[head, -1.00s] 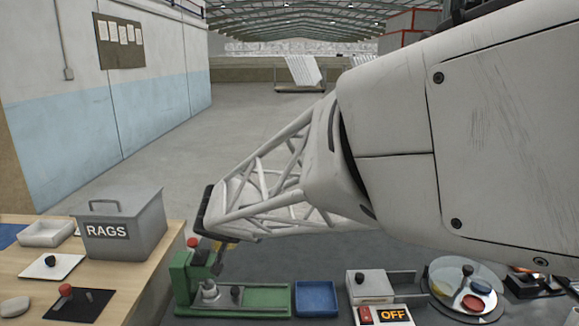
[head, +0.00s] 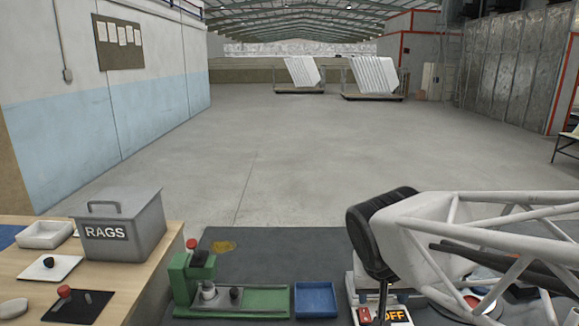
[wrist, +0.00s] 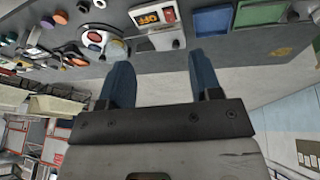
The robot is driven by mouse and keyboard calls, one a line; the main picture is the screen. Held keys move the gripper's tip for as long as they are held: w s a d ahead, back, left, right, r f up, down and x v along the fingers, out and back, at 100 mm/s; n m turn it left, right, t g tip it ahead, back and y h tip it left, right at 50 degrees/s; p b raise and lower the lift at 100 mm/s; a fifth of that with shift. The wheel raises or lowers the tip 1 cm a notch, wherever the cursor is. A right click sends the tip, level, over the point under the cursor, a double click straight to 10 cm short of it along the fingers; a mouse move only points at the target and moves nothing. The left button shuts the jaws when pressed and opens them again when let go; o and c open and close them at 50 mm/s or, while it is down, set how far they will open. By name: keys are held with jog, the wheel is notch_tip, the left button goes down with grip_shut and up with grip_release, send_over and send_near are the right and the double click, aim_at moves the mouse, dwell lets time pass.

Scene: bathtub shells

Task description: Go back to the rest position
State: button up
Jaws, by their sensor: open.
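My gripper (wrist: 160,60) shows in the wrist view with two blue fingers spread well apart and nothing between them. It is open and empty. Beyond the fingers, the wrist view shows the dark bench top (wrist: 262,72) with the OFF switch box and the trays, apart from the fingers. In the head view my white lattice arm and its black end part are at the lower right, in front of the bench's right side. The fingers cannot be made out there.
A green fixture (head: 250,300) and a blue tray (head: 316,299) stand on the bench, left of the OFF switch box (head: 394,315). A grey RAGS bin (head: 140,240) stands on the wooden table at left.

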jog(key=s+d+f+n+g+y, duration=0.1)
jog(key=s+d+y, duration=0.1)
jog(key=s, duration=0.7)
jog(key=shift+s+d+f, duration=0.15)
jog(key=shift+d+f, duration=0.05)
jog(key=shift+f, duration=0.15)
jog(key=shift+c, duration=0.4)
